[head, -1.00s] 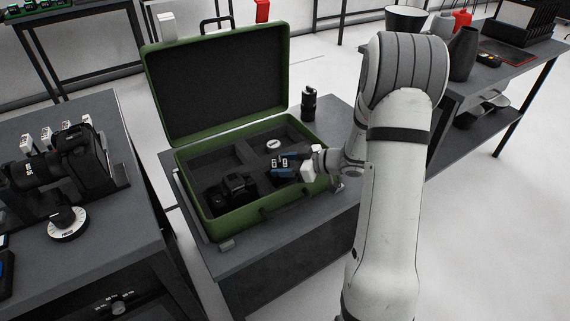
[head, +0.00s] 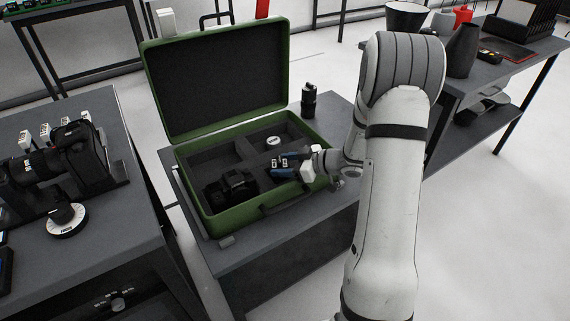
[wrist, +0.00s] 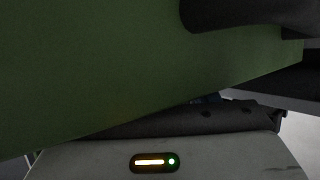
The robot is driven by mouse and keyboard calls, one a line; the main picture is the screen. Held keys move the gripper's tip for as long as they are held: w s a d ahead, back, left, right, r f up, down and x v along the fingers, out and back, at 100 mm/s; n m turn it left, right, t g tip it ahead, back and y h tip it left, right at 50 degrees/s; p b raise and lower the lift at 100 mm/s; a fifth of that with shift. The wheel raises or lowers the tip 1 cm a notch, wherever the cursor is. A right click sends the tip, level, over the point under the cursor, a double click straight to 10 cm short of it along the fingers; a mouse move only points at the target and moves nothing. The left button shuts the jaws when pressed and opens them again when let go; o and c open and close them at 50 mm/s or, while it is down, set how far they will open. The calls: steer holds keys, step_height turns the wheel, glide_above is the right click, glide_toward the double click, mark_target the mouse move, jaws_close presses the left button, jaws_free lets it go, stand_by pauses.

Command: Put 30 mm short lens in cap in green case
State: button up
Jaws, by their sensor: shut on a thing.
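The open green case (head: 231,222) stands on a grey table with its lid up at the back. A black camera (head: 231,186) lies in its front left part. A small item with a white round top (head: 274,141) sits in the back right compartment; I cannot read its label. My gripper (head: 281,166), with blue fingers, reaches over the case's right wall into the front right part. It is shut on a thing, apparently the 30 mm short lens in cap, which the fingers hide. The wrist view shows mostly the green case wall (wrist: 90,70), very close.
A black cylindrical item (head: 308,100) stands on the table behind the case's right side. A left table holds a camera on a stand (head: 85,165) and a dial (head: 66,220). The case's front handle (head: 285,197) sticks out.

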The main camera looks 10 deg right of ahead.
steer(key=shift+r+p, duration=0.45)
steer(key=shift+r, duration=0.05)
steer(key=shift+p, duration=0.9)
stand_by(1.3)
steer(key=shift+f+b, duration=0.3)
steer(key=shift+f, duration=0.35)
steer(key=o, duration=1.3)
steer(key=shift+c, duration=0.2)
steer(key=shift+d, duration=0.1)
steer(key=p+v, duration=0.1)
steer(key=v, duration=0.6)
steer(key=shift+s+d+r, duration=0.15)
steer(key=shift+s+d, duration=0.05)
steer(key=shift+d, duration=0.05)
